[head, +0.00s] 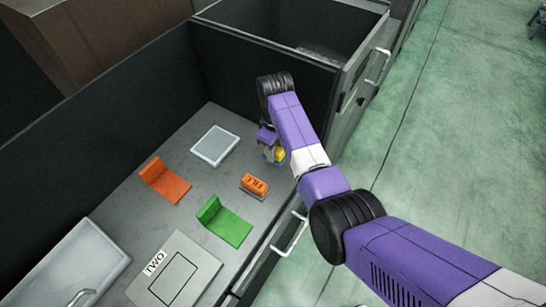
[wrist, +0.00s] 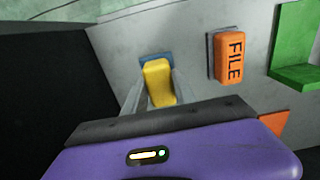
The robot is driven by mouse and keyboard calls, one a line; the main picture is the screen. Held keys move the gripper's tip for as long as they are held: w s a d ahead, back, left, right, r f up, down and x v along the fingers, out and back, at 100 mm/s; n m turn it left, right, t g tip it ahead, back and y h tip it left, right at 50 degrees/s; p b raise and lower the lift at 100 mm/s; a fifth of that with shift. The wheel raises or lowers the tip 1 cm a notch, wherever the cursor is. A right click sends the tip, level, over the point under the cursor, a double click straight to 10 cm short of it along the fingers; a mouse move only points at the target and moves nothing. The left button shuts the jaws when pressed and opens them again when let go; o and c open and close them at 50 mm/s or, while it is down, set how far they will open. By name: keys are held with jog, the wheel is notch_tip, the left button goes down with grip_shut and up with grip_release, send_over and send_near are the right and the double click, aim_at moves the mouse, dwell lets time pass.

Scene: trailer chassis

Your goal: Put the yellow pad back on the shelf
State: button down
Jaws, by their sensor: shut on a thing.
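The yellow pad (wrist: 159,84) is between the two fingers of my gripper (wrist: 156,98) in the wrist view. My gripper is shut on it. In the head view the yellow pad (head: 279,155) shows only partly beside my gripper (head: 272,154), near the right end of the grey surface (head: 190,205). A blue patch (wrist: 151,60) shows at the pad's far end; I cannot tell whether it is part of the pad or lies under it. I cannot tell whether the pad touches the surface. No separate shelf is clearly recognisable.
An orange block marked FILE (head: 255,185) lies close by on the left. A panel marked TWO (head: 175,272) is at the front. Dark walls (head: 263,75) enclose the back and right end.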

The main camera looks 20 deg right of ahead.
jog(key=shift+f+b, duration=1.15)
jog(key=shift+f, duration=0.6)
jog(key=shift+f, duration=0.2)
jog(key=c, duration=1)
grip_release()
jog(key=shift+r, duration=0.1)
notch_tip(320, 180, up, 12)
jog(key=shift+r+b, duration=0.1)
jog(key=shift+b, duration=0.35)
